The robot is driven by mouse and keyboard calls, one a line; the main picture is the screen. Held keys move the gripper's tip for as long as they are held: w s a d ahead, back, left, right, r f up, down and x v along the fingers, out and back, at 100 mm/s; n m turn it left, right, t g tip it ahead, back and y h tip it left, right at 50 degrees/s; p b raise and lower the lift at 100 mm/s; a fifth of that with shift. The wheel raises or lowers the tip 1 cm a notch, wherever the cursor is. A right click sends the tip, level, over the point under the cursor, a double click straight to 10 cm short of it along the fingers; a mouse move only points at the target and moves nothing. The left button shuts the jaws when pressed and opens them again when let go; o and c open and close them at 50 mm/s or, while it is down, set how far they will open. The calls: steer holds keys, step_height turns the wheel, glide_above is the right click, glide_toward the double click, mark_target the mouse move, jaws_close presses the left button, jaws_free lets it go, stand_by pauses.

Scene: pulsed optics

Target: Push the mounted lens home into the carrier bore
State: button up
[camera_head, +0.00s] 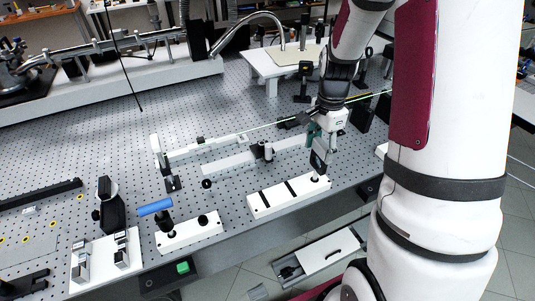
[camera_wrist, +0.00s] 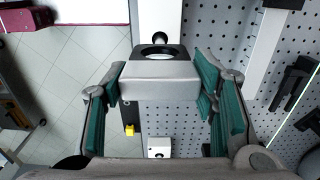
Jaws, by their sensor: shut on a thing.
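My gripper (camera_head: 321,131) is over the front edge of the optical table, above the right end of a white base with dark slots (camera_head: 287,197). In the wrist view its green pads (camera_wrist: 160,100) are closed on both sides of a pale grey block (camera_wrist: 160,80). A dark plate with a round opening (camera_wrist: 159,52) shows at the block's far side; this looks like the mounted lens. In the head view a dark holder (camera_head: 319,162) hangs below the fingers, close to the base. I cannot tell whether it touches the base, nor which part is the carrier bore.
A white rail (camera_head: 225,163) with a black post mount (camera_head: 262,151) lies behind the base. A thin green beam (camera_head: 270,126) crosses the table. To the left stand a white base with a blue-topped tool (camera_head: 155,207) and a black upright mount (camera_head: 110,207). Floor lies beyond the front edge.

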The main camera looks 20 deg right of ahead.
steer(key=shift+r+p, duration=1.3)
steer(key=shift+r, duration=2.8)
steer(key=shift+c, duration=0.2)
